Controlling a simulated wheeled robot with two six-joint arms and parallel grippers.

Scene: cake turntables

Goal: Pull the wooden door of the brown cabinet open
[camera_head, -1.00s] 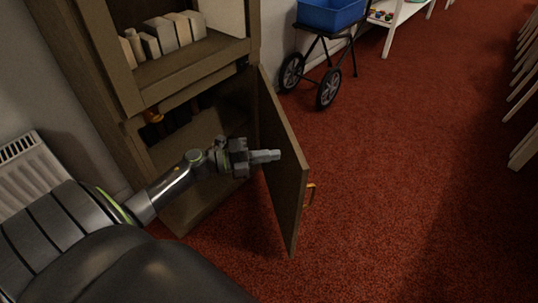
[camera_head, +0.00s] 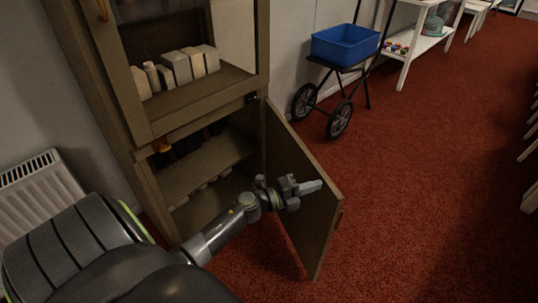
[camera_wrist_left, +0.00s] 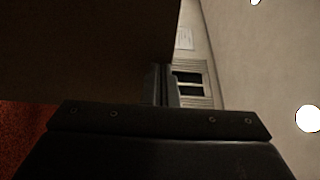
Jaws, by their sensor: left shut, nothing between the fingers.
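The brown cabinet (camera_head: 143,128) stands at the left in the head view. Its lower wooden door (camera_head: 296,174) is swung wide open, hinged on the right side, and the shelves inside show. My left gripper (camera_head: 312,187) is shut and empty, on the inner side of the door, close to or against its inner face; I cannot tell if it touches. In the left wrist view a dark panel, likely the door (camera_wrist_left: 85,50), fills the upper left beside the fingers (camera_wrist_left: 162,85). My right gripper is not in view.
A blue bin (camera_head: 345,44) on a wheeled cart stands beyond the door by the wall. A white shelf unit (camera_head: 418,42) is behind it. A radiator (camera_head: 35,195) is at the left. Red carpet to the right of the door is clear.

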